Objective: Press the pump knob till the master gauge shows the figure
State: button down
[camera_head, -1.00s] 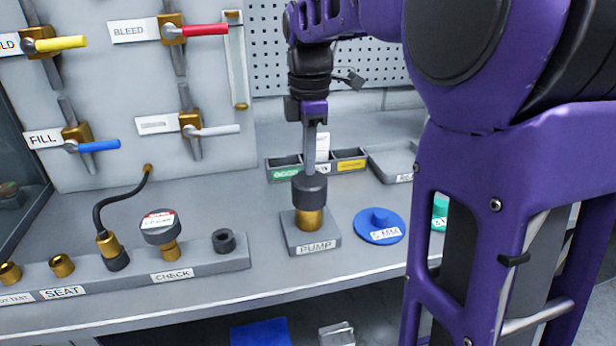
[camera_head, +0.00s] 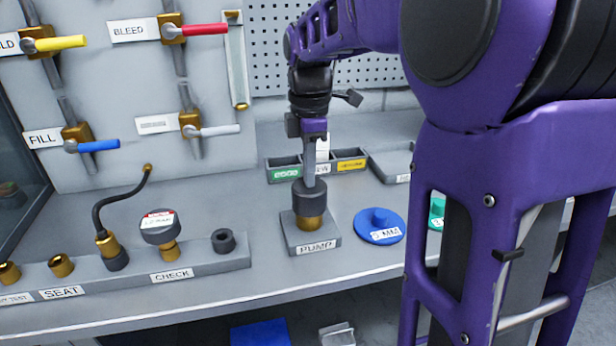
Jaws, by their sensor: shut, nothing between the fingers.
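The pump knob (camera_head: 310,198) is a dark grey cap on a brass stem, on a square grey base labelled PUMP (camera_head: 316,246). My gripper (camera_head: 309,182) points straight down, shut and empty, with its tips at the top of the knob. Only a short band of brass shows below the cap. A round gauge (camera_head: 159,228) with a red and white label stands at the CHECK port; its reading is too small to tell. I cannot tell whether this is the master gauge.
A blue disc (camera_head: 379,228) lies right of the pump. Small labelled bins (camera_head: 284,171) stand behind it. A black hose (camera_head: 108,205) runs from the panel to a fitting at left. Blue (camera_head: 98,146), white, red and yellow valve levers are on the panel.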

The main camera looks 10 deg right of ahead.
jog(key=shift+f, duration=1.8)
notch_tip(320, 180, up, 7)
jog(key=p, duration=0.6)
jog(key=shift+f, duration=0.1)
jog(key=shift+f, duration=0.25)
dwell(1.0)
jog(key=shift+f+b, duration=0.8)
jog(key=shift+f, duration=0.5)
jog(key=shift+r, duration=0.1)
jog(key=shift+r+p, duration=1.35)
jog(key=shift+r, duration=0.05)
